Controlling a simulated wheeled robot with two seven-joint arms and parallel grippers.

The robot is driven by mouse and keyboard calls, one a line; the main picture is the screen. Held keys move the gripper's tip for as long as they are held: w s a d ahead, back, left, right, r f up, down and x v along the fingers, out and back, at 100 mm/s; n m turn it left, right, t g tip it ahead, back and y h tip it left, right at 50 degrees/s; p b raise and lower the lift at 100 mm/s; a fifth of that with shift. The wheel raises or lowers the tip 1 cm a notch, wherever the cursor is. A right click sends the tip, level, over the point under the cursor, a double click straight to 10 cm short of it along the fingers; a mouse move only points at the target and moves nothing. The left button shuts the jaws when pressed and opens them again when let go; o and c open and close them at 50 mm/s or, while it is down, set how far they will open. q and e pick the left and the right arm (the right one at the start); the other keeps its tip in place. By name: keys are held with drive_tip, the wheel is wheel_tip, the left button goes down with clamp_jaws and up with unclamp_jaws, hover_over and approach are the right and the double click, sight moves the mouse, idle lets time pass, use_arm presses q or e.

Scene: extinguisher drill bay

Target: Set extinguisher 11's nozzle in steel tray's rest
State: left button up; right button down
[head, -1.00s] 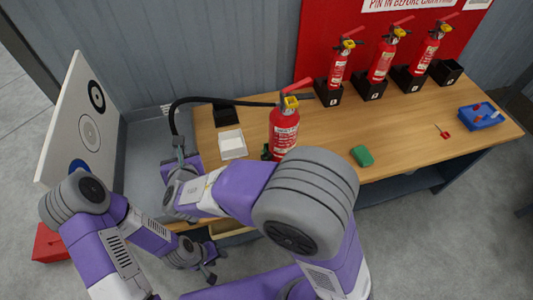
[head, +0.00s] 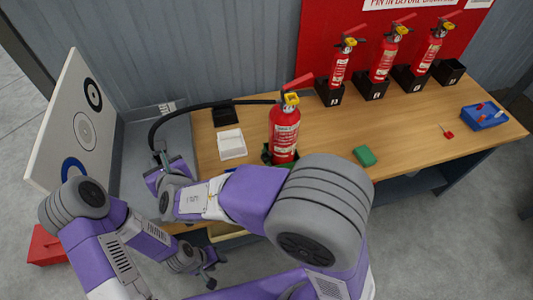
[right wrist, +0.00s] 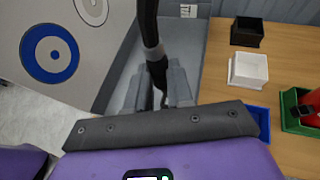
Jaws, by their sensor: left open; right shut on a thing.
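The red extinguisher (head: 284,135) with the black hose stands upright on the bench in a green holder (right wrist: 300,122); I cannot read its number. Its hose (head: 190,107) arches left to my right gripper (head: 160,151). In the right wrist view, that gripper (right wrist: 155,82) is shut on the hose's nozzle end, below a grey collar (right wrist: 154,52). It is over the grey steel tray (head: 172,133) at the bench's left end. The tray's rest cannot be made out. My left gripper (head: 209,273) is open and empty, low in front of the bench.
A target board (head: 75,125) stands left of the tray. A black box (head: 223,114) and a white box (head: 231,144) sit between tray and extinguisher. A green block (head: 365,156), blue tray (head: 484,117) and several boxed extinguishers (head: 384,58) are to the right.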

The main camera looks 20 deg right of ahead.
drive_tip(key=shift+f+b, duration=1)
drive_tip(key=shift+f, duration=0.45)
drive_tip(key=shift+f+b, duration=1.65)
drive_tip(key=shift+b, duration=0.15)
drive_tip(key=shift+f+b, duration=0.1)
drive_tip(key=shift+b, duration=1.3)
idle(3.4)
